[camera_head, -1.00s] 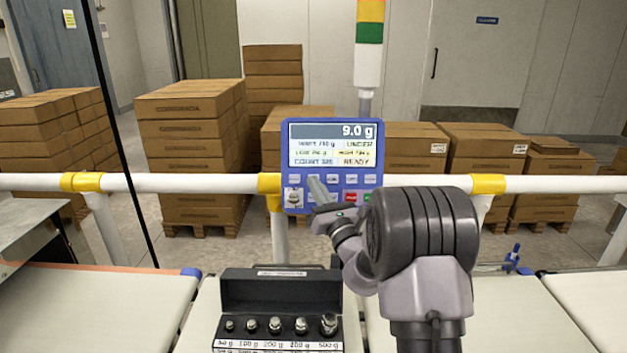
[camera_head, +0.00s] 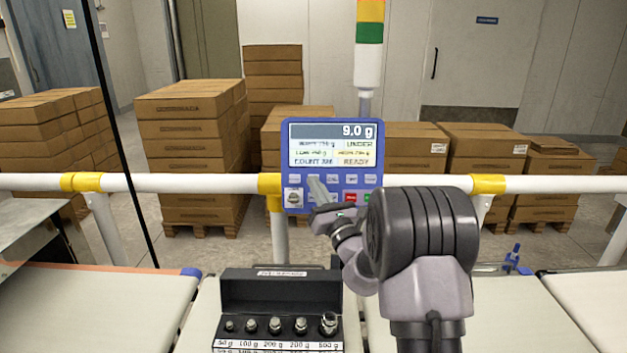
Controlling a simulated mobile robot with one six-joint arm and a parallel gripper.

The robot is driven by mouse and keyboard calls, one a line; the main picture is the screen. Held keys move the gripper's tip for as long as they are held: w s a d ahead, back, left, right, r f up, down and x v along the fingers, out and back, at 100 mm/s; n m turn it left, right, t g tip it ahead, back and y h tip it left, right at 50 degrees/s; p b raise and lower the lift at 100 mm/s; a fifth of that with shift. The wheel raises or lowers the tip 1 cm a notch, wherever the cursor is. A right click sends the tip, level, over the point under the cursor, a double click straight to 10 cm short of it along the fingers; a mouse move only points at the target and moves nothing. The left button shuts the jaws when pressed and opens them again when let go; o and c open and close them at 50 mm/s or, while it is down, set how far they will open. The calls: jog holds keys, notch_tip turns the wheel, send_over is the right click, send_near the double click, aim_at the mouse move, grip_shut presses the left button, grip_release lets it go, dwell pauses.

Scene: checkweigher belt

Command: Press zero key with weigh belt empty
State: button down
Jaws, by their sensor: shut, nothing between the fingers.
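The blue control panel (camera_head: 376,150) is mounted on the white rail and its display reads 9.0 g, with UNDER and READY below. Keys (camera_head: 351,179) run in rows under the display. My gripper (camera_head: 312,181) is shut and empty, with its tip over the left part of the key rows. It hides some keys, and I cannot tell whether it touches one or which key is the zero key. The weigh belt (camera_head: 205,325) in the middle carries a black case (camera_head: 250,290) with several metal weights, at least above it in the picture; contact is unclear.
White rail (camera_head: 200,183) with yellow joints crosses behind the belts. Side belts lie at left (camera_head: 90,310) and right (camera_head: 590,310). A signal tower (camera_head: 368,60) rises behind the panel. Stacked cartons (camera_head: 190,130) stand beyond the rail.

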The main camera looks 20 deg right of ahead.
jog(key=shift+w, duration=0.1)
jog(key=shift+w+d+f, duration=0.1)
jog(key=shift+w+d, duration=0.05)
jog(key=shift+w, duration=0.1)
jog(key=shift+w+d+f, duration=0.15)
jog(key=shift+w, duration=0.2)
dwell(0.8)
jog(key=shift+s+a+r, duration=0.25)
jog(key=shift+s+a, duration=0.05)
jog(key=shift+s, duration=0.4)
jog(key=s, duration=0.1)
jog(key=s+a+r, duration=0.1)
jog(key=s, duration=0.2)
jog(key=shift+s+a+r, duration=0.2)
jog(key=shift+s+a, duration=0.05)
jog(key=shift+a, duration=0.15)
dwell(0.6)
